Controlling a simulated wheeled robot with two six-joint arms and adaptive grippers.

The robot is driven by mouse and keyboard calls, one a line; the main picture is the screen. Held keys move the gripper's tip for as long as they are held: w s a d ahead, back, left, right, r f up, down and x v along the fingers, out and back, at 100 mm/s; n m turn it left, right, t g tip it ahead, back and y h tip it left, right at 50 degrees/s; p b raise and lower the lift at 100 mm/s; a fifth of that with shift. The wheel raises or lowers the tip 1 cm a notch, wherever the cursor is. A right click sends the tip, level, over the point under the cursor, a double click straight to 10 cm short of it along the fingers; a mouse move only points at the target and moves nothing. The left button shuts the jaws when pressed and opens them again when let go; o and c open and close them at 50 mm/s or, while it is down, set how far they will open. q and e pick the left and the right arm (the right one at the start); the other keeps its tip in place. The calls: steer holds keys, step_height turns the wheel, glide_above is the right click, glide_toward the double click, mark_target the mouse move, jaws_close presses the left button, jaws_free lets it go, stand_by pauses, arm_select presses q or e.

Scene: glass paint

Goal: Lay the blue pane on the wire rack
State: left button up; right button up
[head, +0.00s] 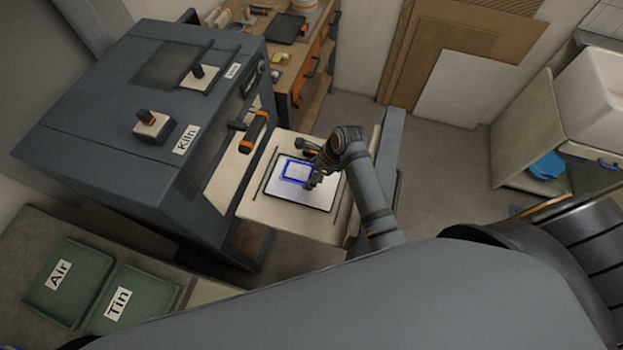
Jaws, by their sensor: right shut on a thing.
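The blue pane (296,171) is a small rectangle with a bright blue border and a pale middle. It is over a white, dark-edged sheet (315,201) on a cream pull-out shelf (262,212) in front of the kiln. My right gripper (312,178) is at the pane's right edge, shut on it. Whether the pane touches the sheet or is a little above it, I cannot tell. My left gripper is not in view. I cannot make out a wire rack.
The grey kiln (95,120) stands left of the shelf, with an orange-and-black handle (253,132) on its front. Green trays marked Air (92,255) and Tin (150,285) are at lower left. A workbench (270,50) is behind. Floor (445,190) on the right is clear.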

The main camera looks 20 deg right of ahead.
mark_target(312, 175)
step_height(312, 175, up, 5)
steer(key=shift+b, duration=0.4)
steer(key=shift+r+p, duration=0.95)
steer(key=shift+p, duration=0.2)
steer(key=shift+r, duration=0.6)
